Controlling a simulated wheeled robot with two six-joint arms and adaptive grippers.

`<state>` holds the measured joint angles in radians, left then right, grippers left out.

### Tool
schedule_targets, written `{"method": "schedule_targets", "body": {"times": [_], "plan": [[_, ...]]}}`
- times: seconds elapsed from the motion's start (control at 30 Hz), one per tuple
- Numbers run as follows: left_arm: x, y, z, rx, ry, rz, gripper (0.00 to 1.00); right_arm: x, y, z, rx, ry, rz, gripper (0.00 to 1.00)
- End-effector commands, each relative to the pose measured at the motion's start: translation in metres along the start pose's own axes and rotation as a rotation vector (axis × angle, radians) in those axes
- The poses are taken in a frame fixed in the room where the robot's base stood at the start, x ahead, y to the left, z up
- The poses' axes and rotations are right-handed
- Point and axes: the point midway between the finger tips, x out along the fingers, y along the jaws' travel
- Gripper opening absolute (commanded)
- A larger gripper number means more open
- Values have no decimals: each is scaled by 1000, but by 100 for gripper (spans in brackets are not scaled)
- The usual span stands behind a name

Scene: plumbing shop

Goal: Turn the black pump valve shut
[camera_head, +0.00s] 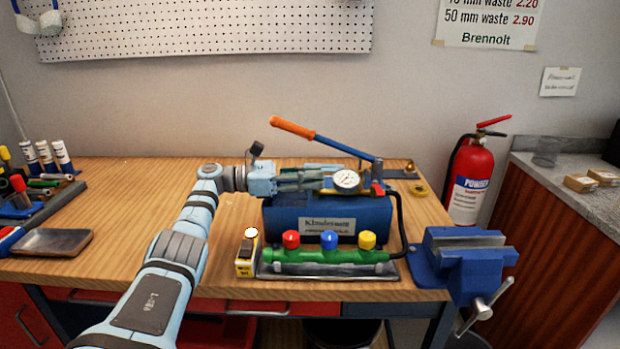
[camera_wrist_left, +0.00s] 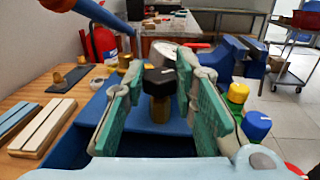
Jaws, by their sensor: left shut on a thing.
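The blue test pump (camera_head: 290,222) stands on the wooden bench, with a white-faced gauge (camera_head: 347,180) and a raised lever (camera_head: 335,143) with an orange grip. The black pump valve (camera_wrist_left: 159,80) is a dark knob on a brass stem, seen in the left wrist view. My left gripper (camera_head: 322,178) reaches in from the left over the pump. Its teal fingers, seen in the left wrist view (camera_wrist_left: 160,85), are shut on the black valve, one on each side. In the head view the gripper hides the valve. My right gripper is not in view.
A green manifold (camera_head: 330,256) with red, blue and yellow caps lies in front of the pump, beside a yellow device (camera_head: 246,253). A blue vise (camera_head: 465,258) is at the right bench edge. A black hose (camera_head: 401,225) curves down the pump's right side.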

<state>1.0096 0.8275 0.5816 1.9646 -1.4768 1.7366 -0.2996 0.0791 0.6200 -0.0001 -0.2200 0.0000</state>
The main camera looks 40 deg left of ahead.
Motion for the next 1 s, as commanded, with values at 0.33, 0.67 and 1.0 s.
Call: {"method": "schedule_targets", "body": {"times": [0.33,0.67,1.0], "plan": [[0,0,-1,-1,2,-1,33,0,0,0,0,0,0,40],[-47,1,-1,-2,3,4,33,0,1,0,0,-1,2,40],[-76,0,-2,-1,2,-1,33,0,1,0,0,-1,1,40]]}}
